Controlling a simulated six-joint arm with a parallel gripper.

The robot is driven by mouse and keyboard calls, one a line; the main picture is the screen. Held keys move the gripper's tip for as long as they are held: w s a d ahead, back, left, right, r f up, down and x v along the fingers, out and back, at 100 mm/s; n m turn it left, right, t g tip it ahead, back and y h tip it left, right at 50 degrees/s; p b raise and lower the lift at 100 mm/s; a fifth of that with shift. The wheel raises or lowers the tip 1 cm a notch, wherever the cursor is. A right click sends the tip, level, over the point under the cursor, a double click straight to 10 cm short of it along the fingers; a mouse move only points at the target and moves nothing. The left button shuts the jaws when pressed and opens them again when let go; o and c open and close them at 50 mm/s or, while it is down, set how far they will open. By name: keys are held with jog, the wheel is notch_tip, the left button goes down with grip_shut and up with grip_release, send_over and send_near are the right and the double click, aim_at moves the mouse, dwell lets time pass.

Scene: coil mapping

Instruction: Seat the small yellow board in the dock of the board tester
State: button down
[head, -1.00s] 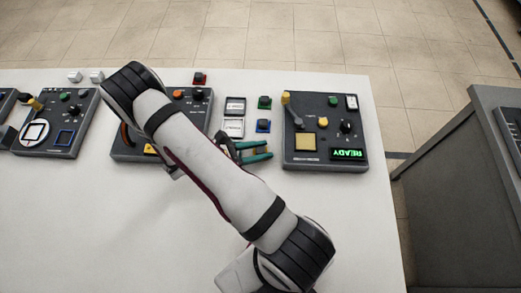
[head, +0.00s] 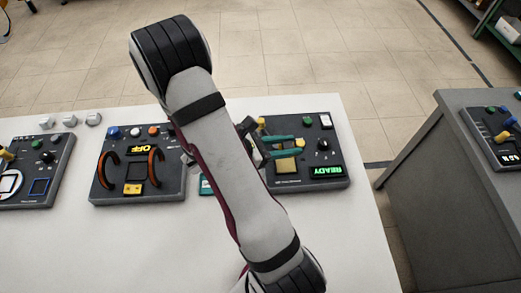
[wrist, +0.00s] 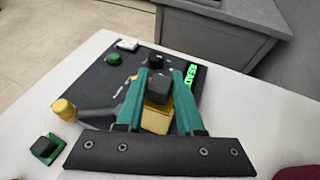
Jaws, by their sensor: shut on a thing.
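My gripper (wrist: 160,92), with teal fingers, is shut on the small yellow board (wrist: 158,107), which has a black block on top. In the wrist view they are over the board tester (wrist: 95,85), a dark panel. The square gold pad of the dock (wrist: 154,123) shows partly beneath the board; I cannot tell whether they touch. In the head view my gripper (head: 290,147) reaches over the tester (head: 337,158) from the left, and the gold pad (head: 286,165) shows just below the fingers. The held board is hard to make out there.
The tester has a yellow-tipped lever (wrist: 64,109), a green button (wrist: 114,58), a black knob (wrist: 155,60) and a lit green READY display (head: 327,171). A green board (wrist: 43,148) lies beside it. Another panel (head: 135,180) stands left. The table front is clear.

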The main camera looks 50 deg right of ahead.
aim_at(285, 164)
jog(key=shift+f, duration=2.8)
jog(key=shift+f, duration=0.45)
grip_release()
jog(key=shift+d, duration=0.1)
jog(key=shift+r, duration=3.5)
